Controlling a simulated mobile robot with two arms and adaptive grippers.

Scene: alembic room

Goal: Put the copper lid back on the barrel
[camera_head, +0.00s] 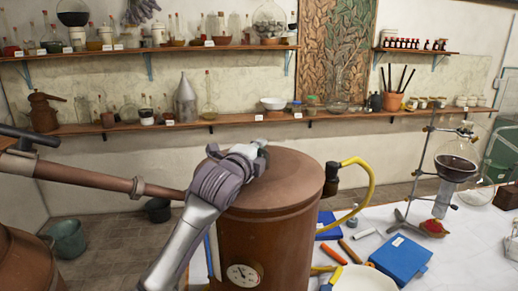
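A copper barrel (262,245) with a round dial gauge (243,275) on its front stands upright at the lower middle of the head view. The copper lid (290,180) lies over the top of the barrel, roughly level, and I see no clear gap between its rim and the barrel. My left gripper (258,158) is at the middle of the lid, reaching over it from the lower left. Its fingers and any handle on the lid are hidden by the wrist, so I cannot tell whether it grips the lid. My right gripper is not in view.
A copper pipe (95,178) runs in from the left towards the barrel. A yellow hose (371,185) curves at its right. On the white table (470,255) are a blue box (402,258), tools and a glass stand (425,165). Bottle shelves line the wall.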

